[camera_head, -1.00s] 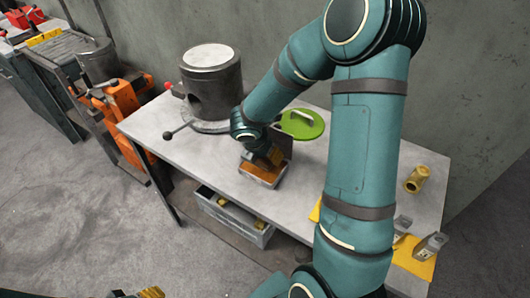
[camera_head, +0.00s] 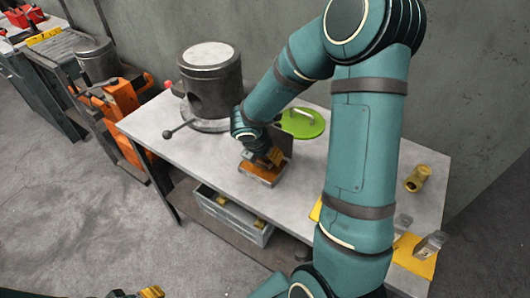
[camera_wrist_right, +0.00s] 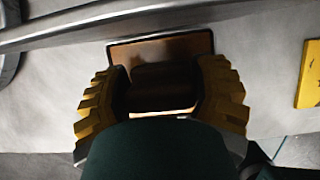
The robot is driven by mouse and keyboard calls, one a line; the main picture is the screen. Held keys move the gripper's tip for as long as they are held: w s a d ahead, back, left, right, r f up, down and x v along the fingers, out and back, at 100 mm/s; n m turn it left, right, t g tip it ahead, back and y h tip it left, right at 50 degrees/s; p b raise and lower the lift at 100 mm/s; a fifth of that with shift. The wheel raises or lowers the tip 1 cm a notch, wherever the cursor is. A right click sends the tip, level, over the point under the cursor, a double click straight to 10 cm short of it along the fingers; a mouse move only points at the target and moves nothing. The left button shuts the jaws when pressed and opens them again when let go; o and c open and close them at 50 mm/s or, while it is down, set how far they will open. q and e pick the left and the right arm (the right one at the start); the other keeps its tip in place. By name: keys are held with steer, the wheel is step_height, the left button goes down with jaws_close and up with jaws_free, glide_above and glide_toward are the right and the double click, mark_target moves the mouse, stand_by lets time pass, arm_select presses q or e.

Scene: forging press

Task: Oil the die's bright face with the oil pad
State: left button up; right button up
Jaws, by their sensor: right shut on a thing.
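My right gripper (camera_head: 268,159) points down over a small shallow tray (camera_head: 262,180) with an orange-brown inside, on the table. In the right wrist view the gripper (camera_wrist_right: 162,95) is shut on a dark block (camera_wrist_right: 160,75), which looks like the oil pad. The tray (camera_wrist_right: 205,42) lies beneath it; whether the pad touches it is hidden. A dark metal cylinder with a bright round top face (camera_head: 208,55), likely the die, stands upright at the table's back left, apart from the gripper. My left gripper (camera_head: 150,292) barely shows at the bottom edge.
A green round plate with a handle (camera_head: 302,123) lies behind my right gripper. A lever with a dark knob (camera_head: 168,134) sticks out near the cylinder's base. A brass piece (camera_head: 417,178) and a yellow mat (camera_head: 417,262) are at the right. A grey crate (camera_head: 235,218) sits below.

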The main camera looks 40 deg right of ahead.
arm_select(q)
steer(key=shift+s+f+b, duration=0.1)
steer(key=shift+f+b, duration=0.2)
steer(key=shift+f, duration=0.05)
arm_select(e)
steer(key=shift+f, duration=0.4)
stand_by(1.0)
steer(key=shift+r, duration=0.15)
step_height(320, 180, up, 7)
steer(key=p, duration=0.6)
arm_select(q)
step_height(320, 180, up, 6)
steer(key=w, duration=0.2)
steer(key=shift+a+t, duration=0.15)
steer(key=shift+t, duration=0.15)
steer(key=shift+s, duration=0.1)
